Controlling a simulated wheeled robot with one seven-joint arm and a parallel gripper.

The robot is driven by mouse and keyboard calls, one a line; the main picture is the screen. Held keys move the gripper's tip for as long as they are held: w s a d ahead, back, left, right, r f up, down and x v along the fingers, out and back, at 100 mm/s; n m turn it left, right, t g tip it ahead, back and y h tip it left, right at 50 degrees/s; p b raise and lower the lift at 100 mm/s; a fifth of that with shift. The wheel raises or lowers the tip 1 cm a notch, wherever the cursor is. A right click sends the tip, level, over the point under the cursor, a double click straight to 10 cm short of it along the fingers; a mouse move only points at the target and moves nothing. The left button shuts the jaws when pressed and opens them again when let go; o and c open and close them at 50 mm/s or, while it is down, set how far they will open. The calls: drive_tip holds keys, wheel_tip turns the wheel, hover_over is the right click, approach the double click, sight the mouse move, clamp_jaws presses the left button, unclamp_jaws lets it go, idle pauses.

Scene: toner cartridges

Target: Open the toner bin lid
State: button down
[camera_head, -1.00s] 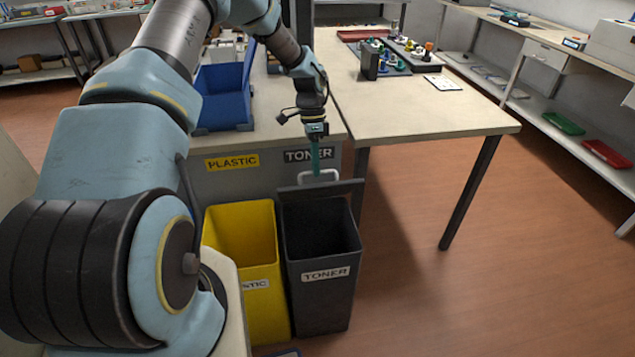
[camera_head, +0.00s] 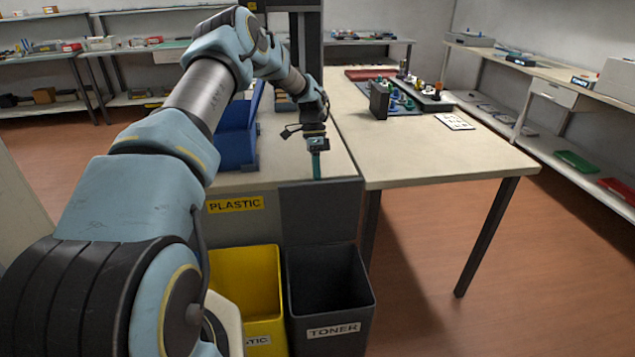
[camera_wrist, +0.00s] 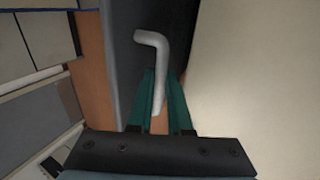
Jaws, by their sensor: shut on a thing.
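The dark grey toner bin (camera_head: 338,318) stands on the floor with its mouth uncovered. Its lid (camera_head: 318,215) stands upright behind the mouth, against the table's front panel. It hides the toner label on that panel. My gripper (camera_head: 316,176) is at the lid's upper edge, pointing down, its green fingers shut on the pale lid handle. In the wrist view, the handle (camera_wrist: 157,46) runs between the fingers of my gripper (camera_wrist: 163,74), with the dark lid (camera_wrist: 122,60) behind it. The handle is hidden in the head view.
The yellow plastic bin (camera_head: 246,285) stands directly left of the toner bin. A blue bin (camera_head: 236,138) sits on the table behind my arm. A table (camera_head: 440,150) with small parts is to the right. The floor right of the toner bin is clear.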

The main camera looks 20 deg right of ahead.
drive_tip(key=shift+a+f, duration=0.2)
drive_tip(key=shift+f, duration=0.1)
drive_tip(key=c, duration=1.2)
unclamp_jaws()
drive_tip(key=o, duration=0.4)
drive_tip(key=shift+d+r, duration=0.15)
drive_tip(key=shift+c, duration=0.2)
drive_tip(key=shift+r, duration=0.15)
